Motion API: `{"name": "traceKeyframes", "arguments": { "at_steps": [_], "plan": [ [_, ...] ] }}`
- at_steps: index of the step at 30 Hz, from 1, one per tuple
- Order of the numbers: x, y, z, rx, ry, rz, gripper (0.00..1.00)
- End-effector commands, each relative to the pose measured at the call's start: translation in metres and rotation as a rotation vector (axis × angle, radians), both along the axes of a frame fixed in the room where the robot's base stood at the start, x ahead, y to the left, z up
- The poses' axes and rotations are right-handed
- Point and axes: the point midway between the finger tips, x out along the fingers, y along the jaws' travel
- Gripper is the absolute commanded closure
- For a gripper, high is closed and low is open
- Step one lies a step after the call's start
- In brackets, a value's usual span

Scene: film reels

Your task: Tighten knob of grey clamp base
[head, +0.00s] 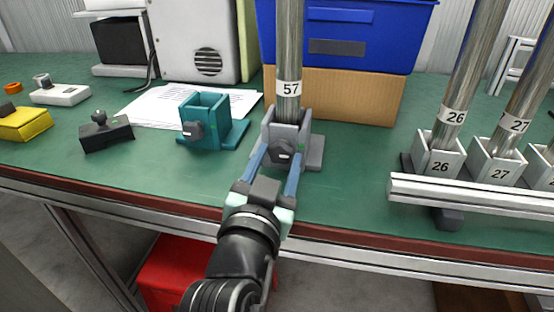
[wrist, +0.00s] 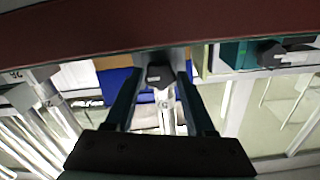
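The grey clamp base (head: 268,130) stands on the green bench top and holds an upright metal tube (head: 290,45) labelled 57. Its dark knob (head: 285,152) is on the near face, with a small green mark beside it. My gripper (head: 277,163) reaches in from the front with its fingers on either side of the knob. In the wrist view the knob (wrist: 160,76) sits between the two finger ends, with a narrow gap at each side. My gripper (wrist: 160,84) looks open around it, not pressing on it.
A teal clamp base (head: 205,120) with its own knob stands close on the left. A rack with tubes labelled 26 and 27 (head: 440,165) stands on the right behind a metal rail (head: 470,195). A cardboard box (head: 345,95) under a blue bin (head: 350,30) is behind.

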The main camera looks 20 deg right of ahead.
Motion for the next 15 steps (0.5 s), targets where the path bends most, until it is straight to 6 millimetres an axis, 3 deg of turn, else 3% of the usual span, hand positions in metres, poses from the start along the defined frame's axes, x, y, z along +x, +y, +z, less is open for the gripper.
{"name": "traceKeyframes", "arguments": {
  "at_steps": [1,3,15],
  "plan": [
    [0.0001,0.0001,-0.0001,-0.001,0.001,0.0,0.34],
    [0.0,0.0,0.0,-0.001,0.001,0.0,0.22],
    [-0.0052,0.0041,0.0004,-0.005,0.002,0.001,0.22]
  ]
}}
